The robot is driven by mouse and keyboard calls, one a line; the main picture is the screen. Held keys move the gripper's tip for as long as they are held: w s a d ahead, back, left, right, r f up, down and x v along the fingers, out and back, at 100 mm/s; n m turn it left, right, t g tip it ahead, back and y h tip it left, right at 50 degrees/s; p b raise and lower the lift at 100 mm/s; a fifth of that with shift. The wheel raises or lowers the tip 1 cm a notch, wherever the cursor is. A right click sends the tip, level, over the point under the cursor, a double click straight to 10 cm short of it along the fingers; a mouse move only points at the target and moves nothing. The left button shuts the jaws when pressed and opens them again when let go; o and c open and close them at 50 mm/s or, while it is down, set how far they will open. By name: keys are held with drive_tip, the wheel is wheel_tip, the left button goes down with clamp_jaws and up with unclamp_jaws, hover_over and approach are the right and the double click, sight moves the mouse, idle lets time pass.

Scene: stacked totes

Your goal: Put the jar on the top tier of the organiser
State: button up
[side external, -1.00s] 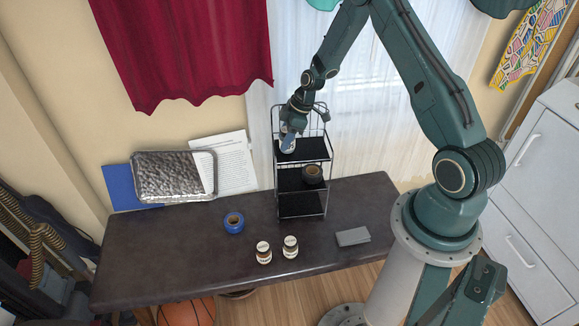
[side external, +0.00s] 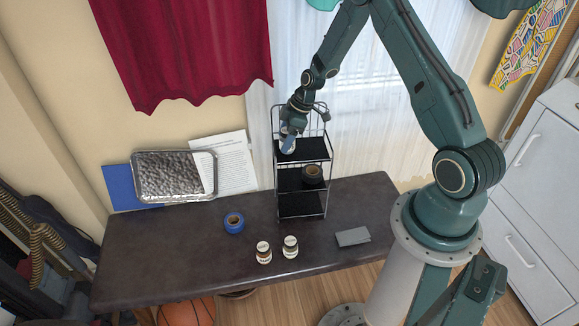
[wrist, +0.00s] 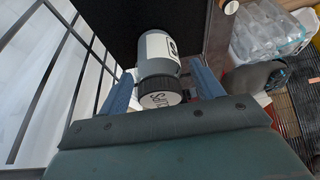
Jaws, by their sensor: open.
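The organiser (side external: 326,176) is a black wire-framed rack with three tiers, standing at the back of the dark table. A grey jar with a white label and a black lid (wrist: 158,52) is on the black surface of the top tier, its lid toward the wrist camera. In the side view the jar (side external: 291,144) is mostly hidden by my gripper (side external: 287,143). My gripper is open, with its blue fingers on either side of the jar in the wrist view (wrist: 160,72). Whether a finger still touches the jar, I cannot tell.
A dark tape roll (side external: 312,174) sits on the middle tier. A blue tape roll (side external: 234,222), two small jars (side external: 263,252) (side external: 290,246) and a grey block (side external: 352,237) lie on the table. A metal tray (side external: 174,176) is at the back left. The table's left front is clear.

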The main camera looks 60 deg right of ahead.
drive_tip(key=v, duration=1.2)
idle(0.5)
drive_tip(key=s+a+r+m+h, duration=0.1)
drive_tip(key=s+a+r+m, duration=0.1)
drive_tip(key=s+a+r, duration=0.35)
drive_tip(key=s+a+r+m+h, duration=0.1)
drive_tip(key=s+a+r, duration=0.1)
drive_tip(key=a+r, duration=0.7)
drive_tip(key=s+a+r+m+t, duration=0.1)
drive_tip(key=s+a+r+m, duration=0.1)
drive_tip(key=s, duration=0.7)
drive_tip(key=s+a+r+m+t, duration=0.1)
drive_tip(key=s+a+r+m, duration=0.2)
drive_tip(key=s, duration=0.5)
wheel_tip(320, 180, up, 3)
drive_tip(key=shift+s+a+f+h, duration=0.2)
drive_tip(key=shift+s+a+h, duration=0.2)
drive_tip(key=shift+a, duration=0.15)
